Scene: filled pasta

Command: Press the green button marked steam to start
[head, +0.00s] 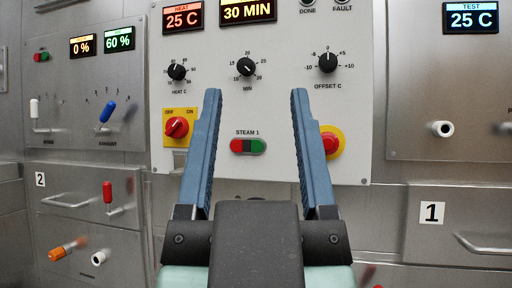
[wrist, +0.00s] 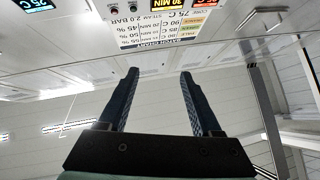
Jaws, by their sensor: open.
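The green button (head: 257,146) sits at the right of a red button (head: 237,146) in one dark oval housing under the label STEAM 1, low on the pale central panel. My gripper (head: 256,93) is open and empty, its two blue fingers pointing up. In the head view the button pair shows between the fingers, below the tips. I cannot tell how far the fingers are from the panel. The wrist view shows the open fingers (wrist: 158,73) too, but not the button.
A red rotary switch (head: 177,127) on yellow is left of the fingers. A red stop button (head: 330,143) on yellow is partly behind the right finger. Knobs and displays are above. The wrist view shows an upside-down batch chart (wrist: 165,27) and the ceiling.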

